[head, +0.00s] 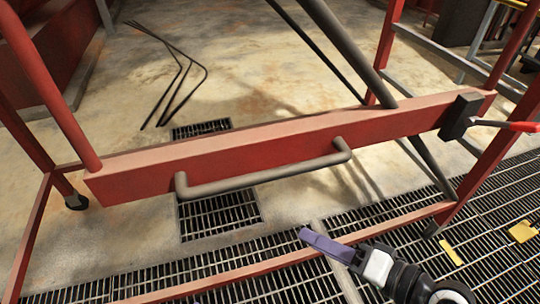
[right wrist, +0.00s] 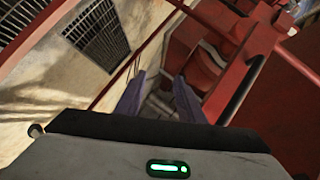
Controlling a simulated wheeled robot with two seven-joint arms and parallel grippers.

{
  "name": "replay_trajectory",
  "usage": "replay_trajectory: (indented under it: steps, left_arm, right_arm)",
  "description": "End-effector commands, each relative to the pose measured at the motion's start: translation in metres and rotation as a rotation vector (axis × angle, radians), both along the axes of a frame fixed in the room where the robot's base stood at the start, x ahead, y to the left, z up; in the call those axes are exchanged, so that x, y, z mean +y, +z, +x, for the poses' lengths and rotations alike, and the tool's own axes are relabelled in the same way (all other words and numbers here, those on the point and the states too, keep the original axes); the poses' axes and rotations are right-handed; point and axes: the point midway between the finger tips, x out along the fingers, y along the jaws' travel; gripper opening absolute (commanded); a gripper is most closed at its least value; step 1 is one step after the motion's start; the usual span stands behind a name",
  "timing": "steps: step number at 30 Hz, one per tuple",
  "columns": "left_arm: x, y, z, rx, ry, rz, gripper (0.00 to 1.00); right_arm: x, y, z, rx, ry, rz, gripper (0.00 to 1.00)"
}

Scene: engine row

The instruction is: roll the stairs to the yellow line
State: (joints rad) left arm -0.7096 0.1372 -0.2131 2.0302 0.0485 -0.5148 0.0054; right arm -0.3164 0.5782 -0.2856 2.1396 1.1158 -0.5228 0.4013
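The stairs show in the head view as a red metal frame (head: 250,150) with a wide red crossbar and sloping posts. A grey bar handle (head: 265,176) is fixed along the crossbar's near face. My right gripper (head: 322,244) is below and to the right of the handle, apart from it, over the floor grating. In the right wrist view its two purple fingers (right wrist: 159,92) stand apart with nothing between them. My left gripper is not in view. Small yellow patches (head: 522,231) lie on the grating at the right; I cannot tell whether they belong to a line.
A black block with a red lever (head: 461,116) sits at the crossbar's right end. Bent dark rods (head: 178,75) lie on the concrete floor beyond the frame. Metal grating (head: 290,270) covers the near floor. A low red rail runs close to my right gripper.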

Motion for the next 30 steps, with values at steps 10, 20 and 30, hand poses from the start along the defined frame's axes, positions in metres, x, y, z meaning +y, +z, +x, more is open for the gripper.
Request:
replay_trajectory:
  steps: [10, 20, 30]
  left_arm:
    - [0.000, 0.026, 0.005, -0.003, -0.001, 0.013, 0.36]
    - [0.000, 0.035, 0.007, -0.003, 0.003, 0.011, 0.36]
    - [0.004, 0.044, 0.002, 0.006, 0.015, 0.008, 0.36]
  right_arm:
    - [0.006, 0.142, 0.011, 0.304, 0.097, 0.424, 0.35]
    - [0.029, 0.156, 0.022, 0.349, 0.107, 0.475, 0.35]
    - [0.082, 0.146, 0.049, 0.347, 0.106, 0.473, 0.35]
